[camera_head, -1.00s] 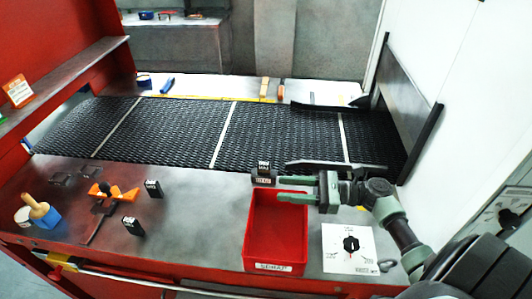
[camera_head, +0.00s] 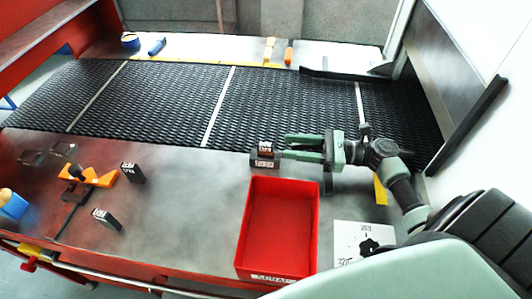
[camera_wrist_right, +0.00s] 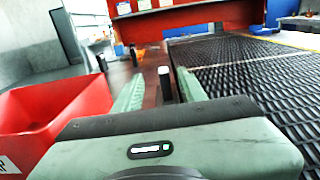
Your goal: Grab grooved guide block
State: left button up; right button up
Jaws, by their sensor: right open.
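A small dark block (camera_head: 264,157) with a light label and a brownish top stands at the belt-side edge of the bench, just behind the red bin; I take it for the grooved guide block, though its groove is not clear. My right gripper (camera_head: 286,147) is open, coming from the right, with its fingertips close beside the block. In the right wrist view a dark upright block (camera_wrist_right: 163,80) shows between the two green fingers (camera_wrist_right: 160,88), with gaps on both sides. Whether the fingers reach around it cannot be told. My left gripper is out of view.
The red bin (camera_head: 243,240) is empty, in front of the block. Two small dark labelled blocks (camera_head: 132,172) (camera_head: 106,219) and an orange fixture (camera_head: 95,178) lie left. The black mesh belt (camera_head: 170,100) runs behind. A white dial plate (camera_head: 365,240) sits right.

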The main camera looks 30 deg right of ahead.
aim_at(265, 144)
jog(key=shift+w+f, duration=0.25)
jog(key=shift+f, duration=0.15)
jog(key=shift+w+a, duration=0.2)
jog(key=shift+w, duration=0.15)
jog(key=shift+w+a, duration=0.35)
jog(key=shift+a, duration=0.05)
jog(key=shift+w+a+b, duration=0.25)
jog(key=shift+a+b, duration=0.05)
jog(key=shift+a, duration=0.35)
jog(key=b+x, duration=0.1)
jog(key=x, duration=0.3)
jog(key=shift+w+a+f, duration=0.1)
jog(key=shift+w+f, duration=0.05)
jog(key=shift+f, duration=0.05)
jog(key=shift+a, duration=0.1)
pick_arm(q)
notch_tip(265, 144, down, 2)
pick_arm(e)
grip_shut()
